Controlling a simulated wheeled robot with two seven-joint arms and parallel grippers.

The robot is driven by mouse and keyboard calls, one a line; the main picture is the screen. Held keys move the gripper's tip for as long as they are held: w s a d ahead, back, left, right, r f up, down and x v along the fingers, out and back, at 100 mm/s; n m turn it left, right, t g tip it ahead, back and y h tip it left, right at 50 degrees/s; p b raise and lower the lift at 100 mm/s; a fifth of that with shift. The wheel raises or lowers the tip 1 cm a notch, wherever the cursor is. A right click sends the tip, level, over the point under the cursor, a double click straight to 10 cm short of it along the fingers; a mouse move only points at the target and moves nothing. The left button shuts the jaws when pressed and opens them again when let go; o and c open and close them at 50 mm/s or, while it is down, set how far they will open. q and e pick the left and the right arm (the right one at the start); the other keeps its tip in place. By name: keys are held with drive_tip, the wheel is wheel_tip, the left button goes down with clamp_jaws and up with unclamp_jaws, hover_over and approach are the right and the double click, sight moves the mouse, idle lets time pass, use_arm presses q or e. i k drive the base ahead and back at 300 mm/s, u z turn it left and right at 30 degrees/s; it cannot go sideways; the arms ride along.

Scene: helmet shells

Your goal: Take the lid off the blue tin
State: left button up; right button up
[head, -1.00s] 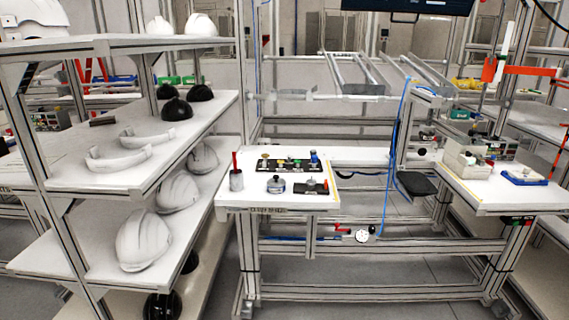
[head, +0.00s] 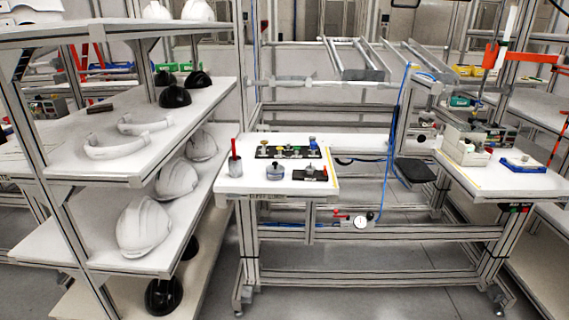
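The blue tin (head: 275,173) is a small, round, blue-grey tin with a dark knob on top. It stands near the front of the white-topped table (head: 240,184) in the middle of the head view. Its lid appears to be on, though the tin is too small to make out the seam. Neither of my grippers shows in this view, and nothing touches the tin.
A grey cup with a red-handled item (head: 235,166) stands left of the tin. A dark block with a red part (head: 310,174) lies to its right. A black tray (head: 286,153) with small parts lies behind. Shelves with helmets (head: 143,226) stand left.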

sight(275, 168)
drive_tip(key=z, duration=0.4)
drive_tip(key=i, duration=1.7)
drive_tip(key=z, duration=0.05)
